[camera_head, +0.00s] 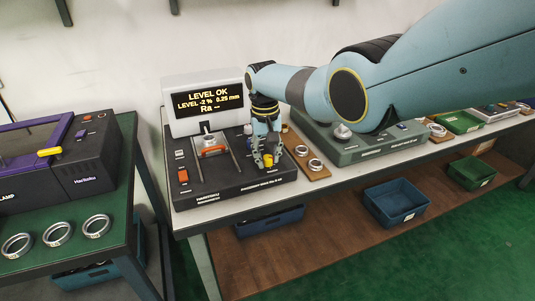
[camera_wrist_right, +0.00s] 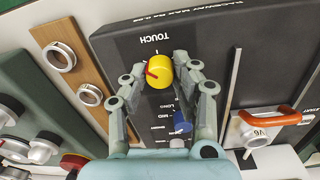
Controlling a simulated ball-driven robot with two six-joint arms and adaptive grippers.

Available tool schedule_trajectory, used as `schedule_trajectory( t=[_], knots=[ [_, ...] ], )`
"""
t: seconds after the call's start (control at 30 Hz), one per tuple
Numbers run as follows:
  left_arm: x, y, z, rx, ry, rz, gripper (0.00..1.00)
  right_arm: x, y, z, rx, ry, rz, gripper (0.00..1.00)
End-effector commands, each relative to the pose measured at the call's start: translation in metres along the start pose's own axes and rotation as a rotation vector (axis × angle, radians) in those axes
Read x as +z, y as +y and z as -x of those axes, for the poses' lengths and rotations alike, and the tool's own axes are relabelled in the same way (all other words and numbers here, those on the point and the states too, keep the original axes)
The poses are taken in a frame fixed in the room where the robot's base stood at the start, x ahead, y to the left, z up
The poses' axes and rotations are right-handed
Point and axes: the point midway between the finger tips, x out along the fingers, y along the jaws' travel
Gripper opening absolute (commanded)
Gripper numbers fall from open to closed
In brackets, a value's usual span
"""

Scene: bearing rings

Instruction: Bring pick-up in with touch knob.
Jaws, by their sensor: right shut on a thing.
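The yellow touch knob (camera_wrist_right: 159,72) with a red pointer mark sits under the word TOUCH on the black tester (camera_head: 233,190). It also shows in the head view (camera_head: 268,158). My right gripper (camera_wrist_right: 161,80) reaches down over it, with its fingers closed on the knob's sides. The gripper also shows in the head view (camera_head: 262,162). The display (camera_head: 208,98) reads LEVEL OK, LEVEL -2 % 0.25 mm and Ra --. An orange handle (camera_wrist_right: 275,117) shows on the tester, with a metal part beside it; I cannot clearly make out the pick-up. My left gripper is not in view.
A blue knob (camera_wrist_right: 182,122) sits close beside the right fingers. A wooden board with metal rings (camera_head: 308,157) lies right of the tester. Several rings (camera_head: 57,234) lie on the green table at left. Blue bins (camera_head: 396,203) stand on the lower shelf.

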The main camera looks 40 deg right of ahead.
Motion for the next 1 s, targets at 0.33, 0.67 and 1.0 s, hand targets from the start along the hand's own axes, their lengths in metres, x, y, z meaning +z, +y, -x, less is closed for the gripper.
schedule_trajectory(
  t=[0.33, 0.67, 1.0],
  knots=[
    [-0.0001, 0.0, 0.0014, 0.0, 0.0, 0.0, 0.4, -0.0007, -0.0008, 0.0007, -0.002, -0.002, -0.102, 0.0],
    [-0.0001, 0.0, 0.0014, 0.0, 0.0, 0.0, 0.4, -0.0008, -0.0008, 0.0006, -0.002, -0.002, -0.113, 0.0],
    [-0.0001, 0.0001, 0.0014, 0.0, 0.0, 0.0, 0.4, -0.0006, -0.0005, 0.0005, -0.001, -0.003, -0.112, 0.51]
  ],
)
